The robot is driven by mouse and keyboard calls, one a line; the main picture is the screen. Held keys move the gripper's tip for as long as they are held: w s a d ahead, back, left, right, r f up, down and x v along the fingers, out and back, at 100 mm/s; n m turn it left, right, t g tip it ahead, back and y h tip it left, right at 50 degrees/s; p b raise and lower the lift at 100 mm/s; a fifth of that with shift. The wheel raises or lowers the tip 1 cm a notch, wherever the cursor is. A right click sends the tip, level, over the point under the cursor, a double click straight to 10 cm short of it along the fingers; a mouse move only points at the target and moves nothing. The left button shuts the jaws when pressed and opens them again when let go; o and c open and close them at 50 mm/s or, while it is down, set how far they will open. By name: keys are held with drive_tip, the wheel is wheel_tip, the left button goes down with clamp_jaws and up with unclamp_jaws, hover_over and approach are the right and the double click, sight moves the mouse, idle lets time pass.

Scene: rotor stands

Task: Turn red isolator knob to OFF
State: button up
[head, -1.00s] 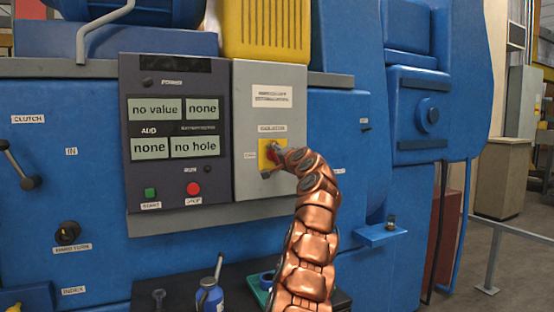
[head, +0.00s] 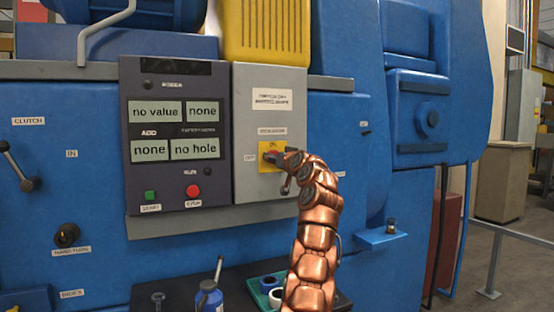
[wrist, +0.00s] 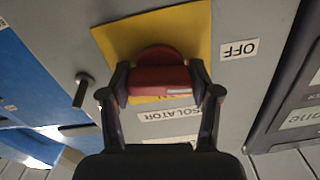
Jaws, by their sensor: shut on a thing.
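The red isolator knob (wrist: 160,76) sits on a yellow plate (wrist: 125,38) on the grey panel box. In the wrist view, my gripper (wrist: 160,85) is shut on it, one dark finger on each side. A pale mark shows on the knob's lower right face. The OFF label (wrist: 238,50) is to the right of the plate in that view, and an ISOLATOR label is below the knob. In the head view, the red knob (head: 269,154) is partly hidden by my gripper (head: 279,158); the OFF label (head: 250,158) is left of the plate.
A small dark peg handle (wrist: 82,90) sticks out beside the plate. The dark control panel (head: 178,185) with green and red buttons is left of the grey box (head: 270,80). A blue bottle (head: 209,299) and other items stand on the shelf below.

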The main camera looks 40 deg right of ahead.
drive_tip(key=shift+f+n, duration=0.15)
drive_tip(key=shift+n, duration=0.85)
drive_tip(key=o, duration=1.2)
drive_tip(key=shift+c, duration=0.2)
drive_tip(key=shift+s, duration=0.15)
drive_tip(key=v, duration=1.1)
drive_tip(key=shift+s+a, duration=0.2)
drive_tip(key=shift+s, duration=0.1)
